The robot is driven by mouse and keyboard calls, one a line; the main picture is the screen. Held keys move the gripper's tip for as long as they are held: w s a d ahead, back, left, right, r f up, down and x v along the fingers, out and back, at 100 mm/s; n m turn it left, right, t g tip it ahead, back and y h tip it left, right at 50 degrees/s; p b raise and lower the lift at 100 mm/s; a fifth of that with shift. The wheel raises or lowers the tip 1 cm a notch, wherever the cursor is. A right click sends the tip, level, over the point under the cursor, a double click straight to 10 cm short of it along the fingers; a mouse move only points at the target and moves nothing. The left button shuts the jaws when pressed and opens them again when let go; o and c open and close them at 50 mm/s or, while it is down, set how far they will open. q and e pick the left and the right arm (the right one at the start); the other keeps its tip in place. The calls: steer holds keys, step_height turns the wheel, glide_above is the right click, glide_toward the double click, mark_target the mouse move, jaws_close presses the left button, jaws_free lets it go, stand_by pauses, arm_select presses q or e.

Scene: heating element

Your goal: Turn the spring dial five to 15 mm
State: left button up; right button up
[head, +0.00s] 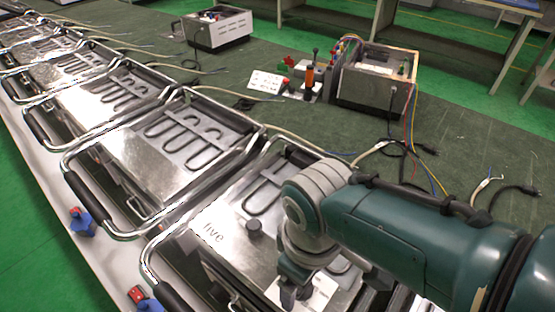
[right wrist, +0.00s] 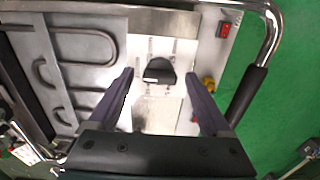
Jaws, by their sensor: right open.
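I see no finger contact. I cannot tell whether this dial is the head-view knob, or read its setting. My left gripper is not in view.
Similar heating units (head: 160,150) line the table toward the left. Black-gripped metal handles (head: 88,198) stick out at the front. Open metal boxes (head: 378,80), tools and loose cables lie behind. A red switch (right wrist: 226,30) shows near the dial.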

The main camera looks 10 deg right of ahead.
step_height(320, 180, up, 9)
steer(key=p, duration=0.5)
steer(key=shift+r, duration=0.4)
